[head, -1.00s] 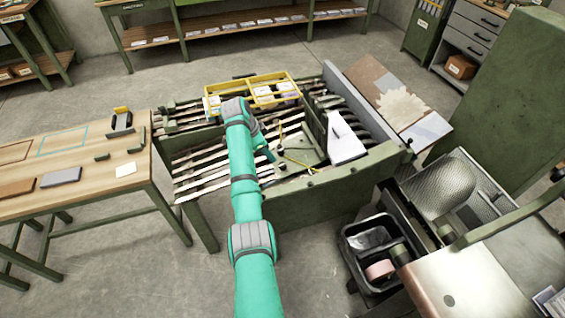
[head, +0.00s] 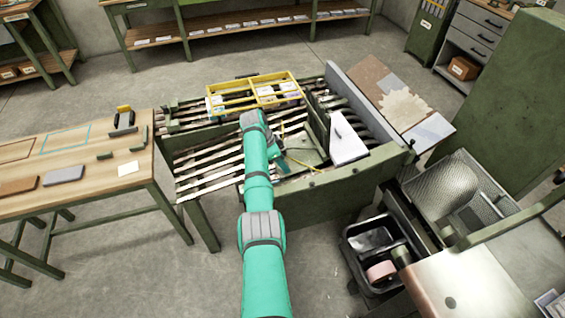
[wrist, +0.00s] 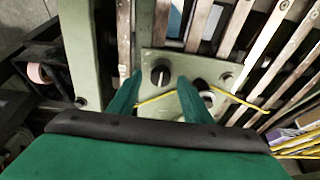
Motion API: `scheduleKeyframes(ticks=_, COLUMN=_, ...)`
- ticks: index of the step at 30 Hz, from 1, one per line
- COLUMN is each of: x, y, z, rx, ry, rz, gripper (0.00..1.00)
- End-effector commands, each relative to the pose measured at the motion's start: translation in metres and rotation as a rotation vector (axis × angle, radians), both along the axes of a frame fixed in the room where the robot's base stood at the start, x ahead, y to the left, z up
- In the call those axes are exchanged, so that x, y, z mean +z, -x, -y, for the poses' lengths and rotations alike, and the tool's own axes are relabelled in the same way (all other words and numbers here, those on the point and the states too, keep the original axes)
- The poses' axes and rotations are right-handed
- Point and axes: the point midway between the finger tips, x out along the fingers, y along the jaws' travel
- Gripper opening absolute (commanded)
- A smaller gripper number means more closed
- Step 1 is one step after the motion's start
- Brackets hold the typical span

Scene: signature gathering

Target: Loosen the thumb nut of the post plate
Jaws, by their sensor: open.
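In the wrist view a pale green post plate (wrist: 147,58) is fixed by the slatted bed. A dark round knob with a pale bar across it, which looks like the thumb nut (wrist: 160,75), stands on it. My gripper (wrist: 160,77) is open, with one green fingertip on either side of this knob in the picture; I cannot tell whether they touch it.
A yellow cord (wrist: 155,97) runs across the plate behind the fingers. A yellow frame (head: 253,92) stands over the slatted bed (head: 205,165). A green wall (head: 345,185) edges the machine's near side.

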Motion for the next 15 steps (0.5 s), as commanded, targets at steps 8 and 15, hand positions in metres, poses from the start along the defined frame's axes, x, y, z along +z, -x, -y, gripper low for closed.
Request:
scheduleKeyframes(ticks=8, x=-0.0044, y=-0.0008, z=0.0017, rx=0.000, ry=0.000, rz=0.001, gripper=0.45)
scheduleKeyframes(ticks=15, x=-0.0043, y=-0.0006, z=0.0016, rx=0.000, ry=0.000, rz=0.001, gripper=0.09)
